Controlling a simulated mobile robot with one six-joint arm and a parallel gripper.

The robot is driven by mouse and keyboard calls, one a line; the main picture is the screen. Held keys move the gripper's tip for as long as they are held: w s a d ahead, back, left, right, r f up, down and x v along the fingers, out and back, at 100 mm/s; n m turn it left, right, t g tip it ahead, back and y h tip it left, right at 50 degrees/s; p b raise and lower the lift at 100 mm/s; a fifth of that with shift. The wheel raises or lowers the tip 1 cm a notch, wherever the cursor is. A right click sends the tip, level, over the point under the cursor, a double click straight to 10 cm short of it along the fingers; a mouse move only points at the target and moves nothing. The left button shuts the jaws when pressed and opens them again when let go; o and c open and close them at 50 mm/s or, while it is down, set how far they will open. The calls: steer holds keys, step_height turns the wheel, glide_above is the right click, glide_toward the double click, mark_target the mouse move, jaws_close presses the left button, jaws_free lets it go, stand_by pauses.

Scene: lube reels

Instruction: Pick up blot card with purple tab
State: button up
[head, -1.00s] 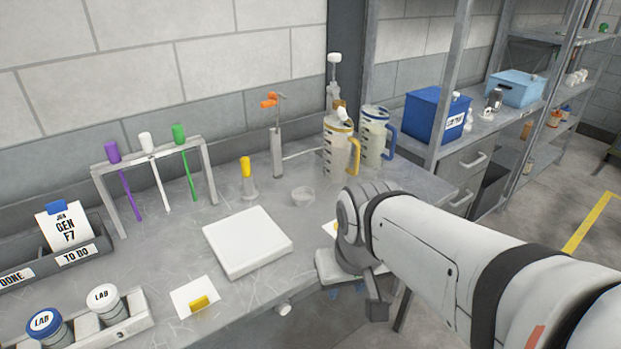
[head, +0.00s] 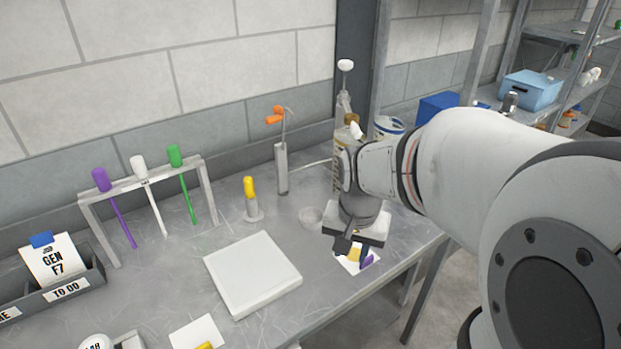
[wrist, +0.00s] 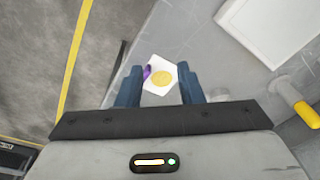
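The blot card with the purple tab (head: 345,262) is a small white card lying on the bench near its front edge. It bears a yellow round spot and a purple tab (head: 367,260). In the wrist view the card (wrist: 153,88) lies between and beyond my two fingertips, with its purple tab at the left. My gripper (head: 354,252) is over the card, pointing down, and partly covers it in the head view. In the wrist view its blue fingers (wrist: 158,75) are apart with nothing held. I cannot tell how high they are above the card.
A white square plate (head: 253,272) lies left of my gripper. Another white card (head: 195,333) with a yellow tab is at the front. A small dish (head: 311,217), a yellow-topped holder (head: 250,200) and jugs (head: 388,128) stand behind. The bench ends right of the card.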

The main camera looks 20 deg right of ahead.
mark_target(371, 257)
steer(key=w+d+f+m+g+p, duration=0.1)
steer(key=w+d+f+m+p, duration=0.2)
steer(key=w+d+m, duration=0.35)
steer(key=shift+m, duration=0.55)
steer(key=f, duration=0.2)
steer(key=d+f, duration=0.1)
steer(key=f, duration=0.5)
steer(key=shift+s+d+f+p, duration=0.15)
steer(key=shift+s+d+p, duration=0.2)
jaws_close()
